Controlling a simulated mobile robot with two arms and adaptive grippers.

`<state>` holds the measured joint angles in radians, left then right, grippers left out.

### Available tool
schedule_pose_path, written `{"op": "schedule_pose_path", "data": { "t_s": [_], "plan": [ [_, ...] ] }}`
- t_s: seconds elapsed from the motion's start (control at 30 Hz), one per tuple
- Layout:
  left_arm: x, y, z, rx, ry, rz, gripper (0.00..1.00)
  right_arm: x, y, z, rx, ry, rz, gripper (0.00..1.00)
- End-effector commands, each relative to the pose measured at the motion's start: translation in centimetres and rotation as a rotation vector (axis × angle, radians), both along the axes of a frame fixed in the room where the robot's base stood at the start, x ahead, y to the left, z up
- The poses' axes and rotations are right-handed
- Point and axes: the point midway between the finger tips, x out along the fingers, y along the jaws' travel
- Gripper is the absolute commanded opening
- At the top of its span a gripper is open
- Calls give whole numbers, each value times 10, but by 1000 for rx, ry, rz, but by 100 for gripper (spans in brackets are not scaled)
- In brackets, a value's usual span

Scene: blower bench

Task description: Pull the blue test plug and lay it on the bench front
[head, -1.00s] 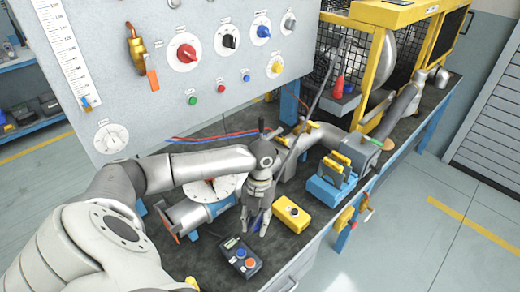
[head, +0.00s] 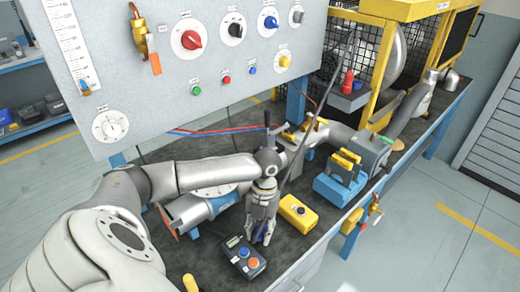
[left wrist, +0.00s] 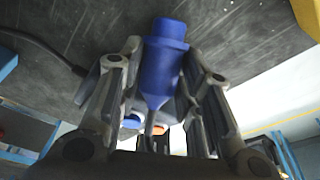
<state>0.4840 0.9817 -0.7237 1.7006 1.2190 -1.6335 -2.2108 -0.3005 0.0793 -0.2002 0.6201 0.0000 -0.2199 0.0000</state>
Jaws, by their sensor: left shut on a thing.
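The blue test plug (left wrist: 165,62) is between the fingers of my left gripper (left wrist: 168,75) in the left wrist view, with its wide blue end away from the palm. In the head view my left gripper (head: 262,236) points down over the dark bench top (head: 211,262) near its front edge. It is shut on the plug, which is mostly hidden by the fingers there. I cannot tell whether the plug touches the bench. My right gripper is not in view.
A blue stand (head: 340,184) is farther right. The panel (head: 130,75) rises behind.

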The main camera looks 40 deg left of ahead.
Motion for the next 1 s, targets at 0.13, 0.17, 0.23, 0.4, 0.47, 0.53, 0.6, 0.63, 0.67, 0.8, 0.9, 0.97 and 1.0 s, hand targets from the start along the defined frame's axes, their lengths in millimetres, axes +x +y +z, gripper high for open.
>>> {"op": "schedule_pose_path", "data": {
  "t_s": [0.13,0.17,0.23,0.4,0.47,0.53,0.6,0.63,0.67,0.8,0.9,0.97,1.0],
  "plan": [
    [0,0,1,0,0,0,37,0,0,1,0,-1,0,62],
    [0,0,1,0,0,0,41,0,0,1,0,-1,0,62],
    [0,0,1,0,0,0,50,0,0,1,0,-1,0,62],
    [0,0,0,0,0,0,58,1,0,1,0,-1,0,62],
    [0,0,0,0,0,0,58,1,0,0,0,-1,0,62],
    [0,0,0,0,0,0,58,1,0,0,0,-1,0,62],
    [0,0,1,0,0,0,58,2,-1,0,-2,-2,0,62],
    [0,0,1,0,0,0,58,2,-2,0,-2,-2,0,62],
    [1,0,3,0,0,0,58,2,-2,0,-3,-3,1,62],
    [5,2,18,0,-3,-1,58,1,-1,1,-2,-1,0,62],
    [9,4,38,1,-5,0,58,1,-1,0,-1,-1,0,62],
    [12,5,51,1,-5,1,58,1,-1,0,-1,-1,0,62],
    [14,6,60,1,-6,1,58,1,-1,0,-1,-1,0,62]
  ]
}}
